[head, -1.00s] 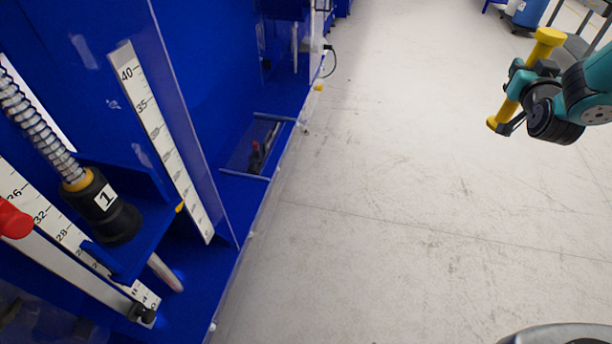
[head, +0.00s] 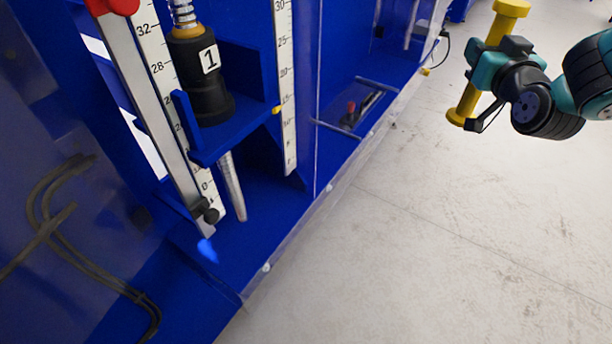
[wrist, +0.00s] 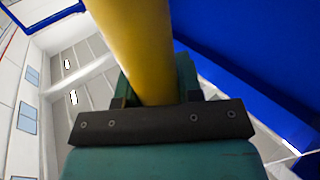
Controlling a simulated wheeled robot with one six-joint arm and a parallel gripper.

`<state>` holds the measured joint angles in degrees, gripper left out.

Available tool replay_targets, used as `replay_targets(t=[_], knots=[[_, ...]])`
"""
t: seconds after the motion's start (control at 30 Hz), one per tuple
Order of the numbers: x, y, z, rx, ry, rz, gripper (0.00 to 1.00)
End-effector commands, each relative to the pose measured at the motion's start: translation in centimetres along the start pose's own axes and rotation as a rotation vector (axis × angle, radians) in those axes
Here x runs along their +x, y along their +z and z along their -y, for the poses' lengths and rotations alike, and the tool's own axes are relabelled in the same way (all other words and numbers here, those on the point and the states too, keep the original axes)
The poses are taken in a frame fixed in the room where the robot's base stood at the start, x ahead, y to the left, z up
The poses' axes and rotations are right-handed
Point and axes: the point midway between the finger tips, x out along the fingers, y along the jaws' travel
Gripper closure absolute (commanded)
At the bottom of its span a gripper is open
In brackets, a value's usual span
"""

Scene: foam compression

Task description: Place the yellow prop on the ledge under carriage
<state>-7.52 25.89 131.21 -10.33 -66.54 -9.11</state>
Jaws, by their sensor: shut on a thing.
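The yellow prop (head: 467,99) is a cylinder with wider ends, held slightly tilted above the floor at the upper right of the head view. My gripper (head: 486,82) is shut around its middle. In the wrist view the prop (wrist: 140,45) rises between the jaws of my gripper (wrist: 152,98). The carriage (head: 236,130) is a blue bracket at the left of the head view, bearing a black cylinder (head: 200,85) labelled 1 below a spring. The blue ledge (head: 265,215) lies under it, with a metal rod (head: 232,190) standing there. My gripper is well to the right of both.
White scales (head: 285,90) stand beside the carriage. A red knob (head: 110,5) is at the top left. A clear panel edge (head: 300,232) borders the ledge front. Dark cables (head: 60,230) hang at the left. The floor (head: 450,240) between is clear.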

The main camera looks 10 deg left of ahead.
Motion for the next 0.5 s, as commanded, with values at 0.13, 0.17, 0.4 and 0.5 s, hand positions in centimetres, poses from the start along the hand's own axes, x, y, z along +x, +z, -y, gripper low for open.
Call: replay_targets(t=[0.13, 0.17, 0.4, 0.5], knots=[[-1.7, 4.5, 6.5, 0.001, -0.134, -0.008, 1.0], [-2.2, 5.2, 7.6, 0.001, -0.159, -0.007, 1.0], [-6.8, 10.4, 16.4, 0.001, -0.365, -0.006, 1.0], [-9.3, 12.7, 19.6, -0.001, -0.45, -0.006, 1.0]])
